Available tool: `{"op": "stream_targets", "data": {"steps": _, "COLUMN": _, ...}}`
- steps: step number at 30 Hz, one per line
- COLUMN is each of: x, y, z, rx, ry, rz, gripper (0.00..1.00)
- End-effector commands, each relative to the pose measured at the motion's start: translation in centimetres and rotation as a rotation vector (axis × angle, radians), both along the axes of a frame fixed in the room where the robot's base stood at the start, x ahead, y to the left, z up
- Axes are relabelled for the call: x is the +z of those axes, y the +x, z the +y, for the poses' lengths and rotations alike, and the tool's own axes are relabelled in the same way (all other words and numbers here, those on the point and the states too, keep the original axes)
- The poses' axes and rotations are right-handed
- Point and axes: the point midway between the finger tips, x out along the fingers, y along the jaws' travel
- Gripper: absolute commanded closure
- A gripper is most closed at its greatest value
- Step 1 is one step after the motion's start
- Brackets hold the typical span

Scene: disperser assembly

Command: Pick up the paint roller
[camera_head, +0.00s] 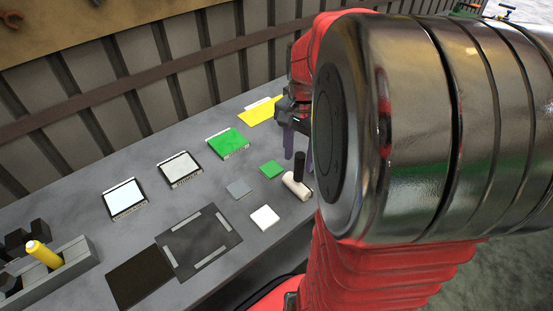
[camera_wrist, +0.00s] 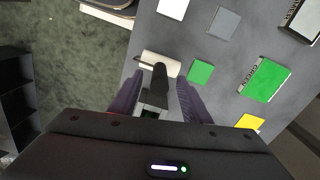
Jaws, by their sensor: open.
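The paint roller has a white cylinder and a black handle. In the head view the paint roller (camera_head: 297,186) lies near the table's front edge, its dark handle standing up beside my gripper. In the wrist view the paint roller (camera_wrist: 161,63) shows its white cylinder just beyond my fingers, with the black handle pointing toward the gap between them. My gripper (camera_wrist: 157,95) is open, one purple finger on each side of the handle. In the head view my gripper (camera_head: 297,145) is partly hidden by my arm. Whether the fingers touch the handle cannot be told.
A green tile (camera_head: 271,169), a grey tile (camera_head: 238,188) and a white tile (camera_head: 265,217) lie left of the roller. Larger white, green and yellow pieces lie farther back. A dark plate (camera_head: 203,240) and a grey holder with a yellow-handled tool (camera_head: 44,254) are at left.

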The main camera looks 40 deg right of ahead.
Motion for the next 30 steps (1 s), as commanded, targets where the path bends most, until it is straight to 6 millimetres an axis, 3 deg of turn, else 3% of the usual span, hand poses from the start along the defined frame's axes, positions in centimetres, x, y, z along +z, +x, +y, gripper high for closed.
{"op": "stream_targets", "data": {"steps": 14, "x": -0.9, "y": 0.0, "z": 0.0, "rx": 0.0, "ry": 0.0, "rz": 0.0, "gripper": 0.57}}
{"op": "stream_targets", "data": {"steps": 24, "x": -4.8, "y": 0.0, "z": -0.1, "rx": 0.0, "ry": 0.002, "rz": 0.003, "gripper": 0.57}}
{"op": "stream_targets", "data": {"steps": 30, "x": -6.0, "y": 0.0, "z": -0.1, "rx": 0.001, "ry": -0.001, "rz": -0.001, "gripper": 0.57}}
